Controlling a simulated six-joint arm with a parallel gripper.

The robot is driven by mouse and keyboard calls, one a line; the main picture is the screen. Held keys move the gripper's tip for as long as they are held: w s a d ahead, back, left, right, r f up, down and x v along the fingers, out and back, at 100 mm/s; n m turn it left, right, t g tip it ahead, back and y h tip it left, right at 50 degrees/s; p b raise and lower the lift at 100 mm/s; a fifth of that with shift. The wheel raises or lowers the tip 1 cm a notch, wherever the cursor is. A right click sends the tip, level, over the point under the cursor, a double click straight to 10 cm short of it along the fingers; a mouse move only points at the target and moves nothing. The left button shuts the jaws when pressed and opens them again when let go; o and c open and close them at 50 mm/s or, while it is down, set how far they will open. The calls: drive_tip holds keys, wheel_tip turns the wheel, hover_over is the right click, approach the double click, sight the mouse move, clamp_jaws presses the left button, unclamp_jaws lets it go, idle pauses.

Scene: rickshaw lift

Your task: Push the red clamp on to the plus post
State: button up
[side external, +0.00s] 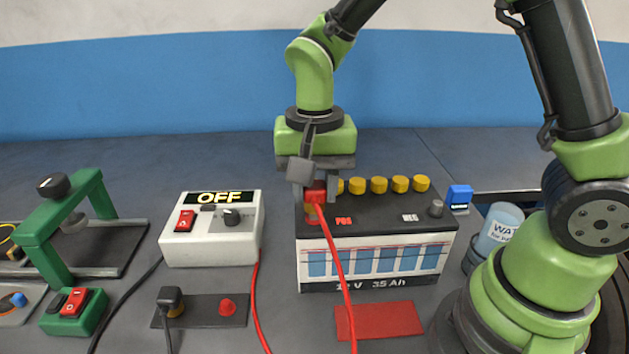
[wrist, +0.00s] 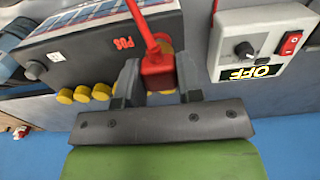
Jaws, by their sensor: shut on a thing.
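The red clamp (side external: 317,192) with its red cable is held between the fingers of my gripper (side external: 313,182). It is above the left end of the battery (side external: 375,262), by the red POS mark. The plus post beneath it is mostly hidden, and I cannot tell whether clamp and post touch. In the wrist view the clamp (wrist: 157,70) sits between both fingers of my gripper (wrist: 157,82), its cable running up past the POS lettering. The grey minus post (side external: 436,208) stands bare at the right end, by NEG.
Yellow caps (side external: 379,185) line the battery's back edge, close to my gripper. A white charger (side external: 211,228) reading OFF stands left. A black plate (side external: 200,311) with a red stud (side external: 227,307) and a red mat (side external: 388,320) lie in front. A water bottle (side external: 499,228) stands right.

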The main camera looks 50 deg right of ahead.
drive_tip(key=shift+f, duration=0.85)
idle(0.4)
drive_tip(key=o, duration=1.2)
drive_tip(key=shift+r, duration=0.1)
drive_tip(key=shift+r, duration=3.4)
drive_tip(key=s+d+r+n+t, duration=0.1)
drive_tip(key=s+r+t, duration=0.1)
drive_tip(key=s, duration=0.2)
drive_tip(key=s+d+r+n+t+y, duration=0.1)
drive_tip(key=s+r+n+t, duration=0.1)
drive_tip(key=s, duration=0.3)
drive_tip(key=s+d+r+n+t+y, duration=0.1)
drive_tip(key=s+r+n+t, duration=0.1)
drive_tip(key=s+r+t, duration=0.1)
drive_tip(key=shift+s+v, duration=0.2)
drive_tip(key=shift+v, duration=0.95)
